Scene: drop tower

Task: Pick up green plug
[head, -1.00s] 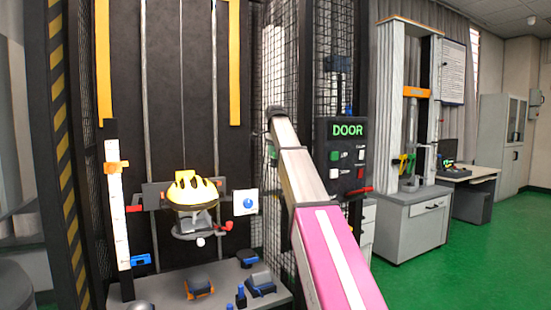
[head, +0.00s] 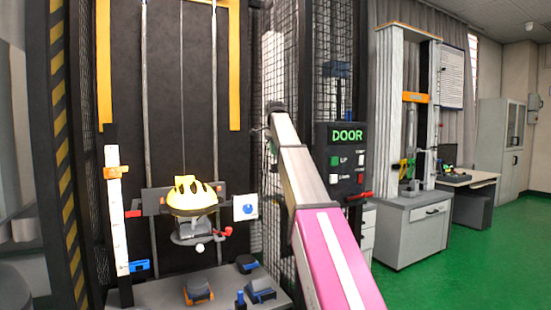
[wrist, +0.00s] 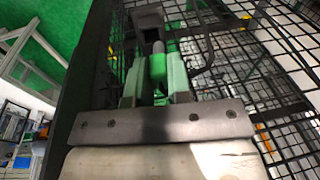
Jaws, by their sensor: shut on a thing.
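The green plug (wrist: 158,68) shows in the wrist view, a rounded green piece with a grey part at its far end. It sits between the two pale green fingers of my gripper (wrist: 157,60), which is shut on it. A dark bracket or box lies just beyond the plug, with a dark cable curving to its right. I cannot tell whether the plug is still seated there.
Black wire mesh (wrist: 275,90) stands close by on the right of the gripper. In the head view a door control panel (head: 346,165) is right of my arm. A yellow helmet (head: 192,192) hangs in the tower. Green floor (head: 480,255) is open at right.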

